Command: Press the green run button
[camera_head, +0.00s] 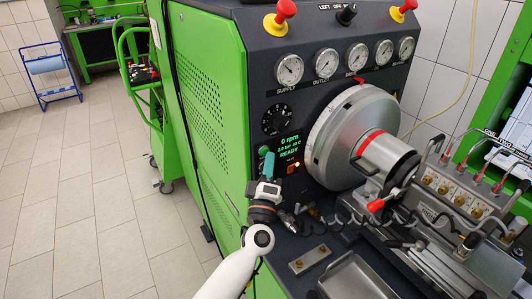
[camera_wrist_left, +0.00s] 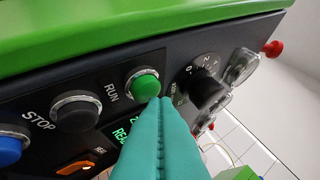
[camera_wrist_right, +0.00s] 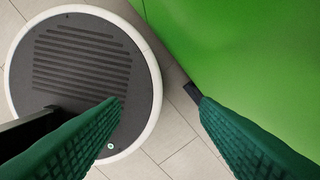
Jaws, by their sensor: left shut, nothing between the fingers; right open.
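The round green button (camera_wrist_left: 146,86) sits in a metal ring on the dark panel in the left wrist view, beside the label RUN. In the head view it shows small (camera_head: 263,150), just above my left gripper (camera_head: 268,162). My left gripper's teal fingers are shut and empty. In the left wrist view their tips (camera_wrist_left: 161,102) are at the lower right edge of the button and overlap it slightly; I cannot tell whether they touch it. My right gripper (camera_wrist_right: 152,98) is open and empty in the right wrist view, away from the panel.
The display (camera_head: 289,146) reads 0 rpm and READY. A black button (camera_wrist_left: 75,112) and a blue button (camera_wrist_left: 10,148) sit left of the green one. A dark dial (camera_wrist_left: 207,91) is to the right, an orange switch (camera_wrist_left: 75,166) below. The green cabinet side (camera_wrist_right: 240,50) is near my right gripper.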

